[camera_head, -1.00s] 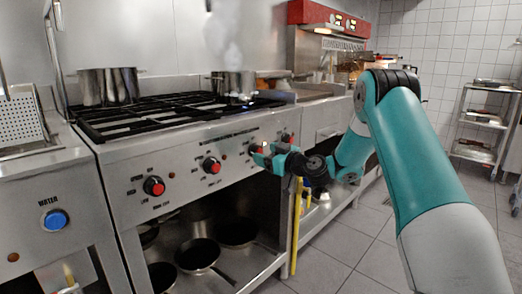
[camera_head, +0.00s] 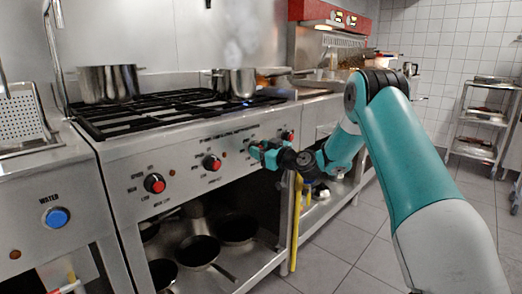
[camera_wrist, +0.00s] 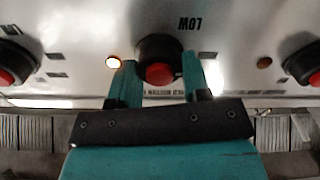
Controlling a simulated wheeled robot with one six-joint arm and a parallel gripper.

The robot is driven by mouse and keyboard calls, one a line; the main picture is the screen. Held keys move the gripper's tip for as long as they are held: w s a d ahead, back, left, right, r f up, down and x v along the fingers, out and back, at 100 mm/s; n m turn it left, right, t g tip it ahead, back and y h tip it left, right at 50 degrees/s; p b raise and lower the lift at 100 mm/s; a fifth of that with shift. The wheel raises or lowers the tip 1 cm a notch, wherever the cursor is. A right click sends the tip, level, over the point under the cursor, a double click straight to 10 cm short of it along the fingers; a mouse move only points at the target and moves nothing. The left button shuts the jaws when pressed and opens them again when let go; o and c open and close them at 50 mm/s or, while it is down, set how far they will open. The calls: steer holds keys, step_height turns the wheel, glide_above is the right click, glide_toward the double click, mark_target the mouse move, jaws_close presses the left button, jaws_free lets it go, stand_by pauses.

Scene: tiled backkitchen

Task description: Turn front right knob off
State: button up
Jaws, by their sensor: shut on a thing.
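The stove front (camera_head: 190,150) has a row of black-and-red knobs. In the head view I see a left knob (camera_head: 154,184), a middle-left knob (camera_head: 211,163) and a far-right knob (camera_head: 288,135). My gripper (camera_head: 257,150) is at the panel between the last two and covers the knob there. In the wrist view my gripper (camera_wrist: 160,80) is shut on that knob (camera_wrist: 160,73), with one finger on each side. An upside-down "LOW" label is printed beside it. Neighbouring knobs show at the left edge (camera_wrist: 8,73) and right edge (camera_wrist: 308,72), apart from the fingers.
A steaming pot (camera_head: 238,83) stands on the back right of the stove top, and a larger pot (camera_head: 108,84) at the back left. Pans (camera_head: 199,251) lie on the shelf below. A yellow bar (camera_head: 297,220) hangs under my gripper.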

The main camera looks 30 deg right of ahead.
steer(key=shift+m, duration=0.3)
steer(key=shift+d+m+p, duration=0.15)
steer(key=shift+m+p, duration=1.25)
steer(key=shift+m, duration=2.9)
steer(key=shift+d+m+p, duration=0.1)
steer(key=shift+m+p, duration=1.3)
steer(key=shift+m, duration=2.9)
steer(key=o, duration=0.9)
steer(key=shift+f, duration=0.1)
